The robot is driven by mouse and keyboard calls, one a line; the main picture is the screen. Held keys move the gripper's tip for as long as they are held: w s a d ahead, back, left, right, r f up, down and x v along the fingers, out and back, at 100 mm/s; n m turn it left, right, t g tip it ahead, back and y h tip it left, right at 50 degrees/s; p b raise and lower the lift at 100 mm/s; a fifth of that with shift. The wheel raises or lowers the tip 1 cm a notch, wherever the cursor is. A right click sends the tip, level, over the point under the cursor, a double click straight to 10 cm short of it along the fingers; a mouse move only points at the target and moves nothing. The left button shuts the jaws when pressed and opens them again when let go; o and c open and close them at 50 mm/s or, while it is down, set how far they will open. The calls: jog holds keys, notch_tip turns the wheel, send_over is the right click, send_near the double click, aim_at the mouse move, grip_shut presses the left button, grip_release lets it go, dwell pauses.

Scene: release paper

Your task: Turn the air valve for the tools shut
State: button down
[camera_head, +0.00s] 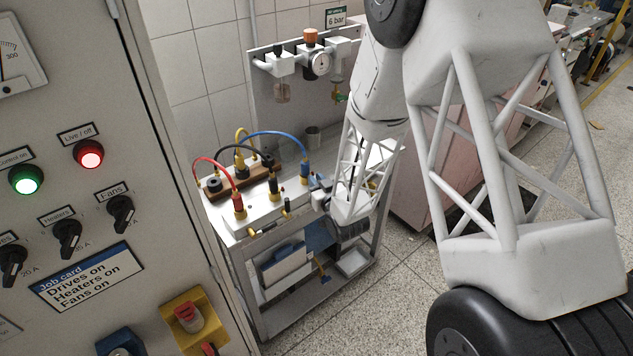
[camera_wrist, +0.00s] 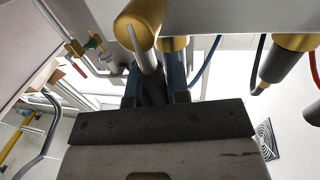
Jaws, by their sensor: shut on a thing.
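A white manifold box (camera_head: 267,212) with brass fittings stands on a cart, with red, black, yellow and blue hoses on top. Short brass valves with dark handles sit along its front, including one at the lower left (camera_head: 262,231). My gripper (camera_head: 319,192) is at the right end of the box, below the blue hose's fitting. In the wrist view my gripper (camera_wrist: 158,68) is shut on a grey valve handle with a brass end (camera_wrist: 140,32), close under the box. The fingers and handle partly hide the valve body. I cannot read a label on this valve.
Behind the cart, a regulator with a round gauge (camera_head: 318,64) hangs on a panel under a "6 bar" sign (camera_head: 336,17). A control cabinet (camera_head: 110,150) stands close at the left. A pink cabinet (camera_head: 430,190) is right of the cart, with open floor (camera_head: 395,285) in front.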

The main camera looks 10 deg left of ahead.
jog(key=shift+w+d+f+m+g, duration=0.15)
jog(key=shift+w+d+m, duration=0.1)
jog(key=shift+m, duration=0.45)
jog(key=shift+w+d+f+m+g, duration=0.1)
jog(key=shift+w+d+m+g, duration=0.15)
jog(key=shift+m, duration=0.45)
jog(key=shift+w+d+f+m+g, duration=0.1)
jog(key=shift+w+d+m, duration=0.15)
jog(key=shift+m, duration=0.45)
jog(key=c, duration=1.1)
grip_release()
jog(key=shift+s+d+r, duration=0.1)
jog(key=shift+s, duration=0.05)
jog(key=v, duration=0.7)
jog(key=shift+s, duration=0.2)
jog(key=shift+d, duration=0.1)
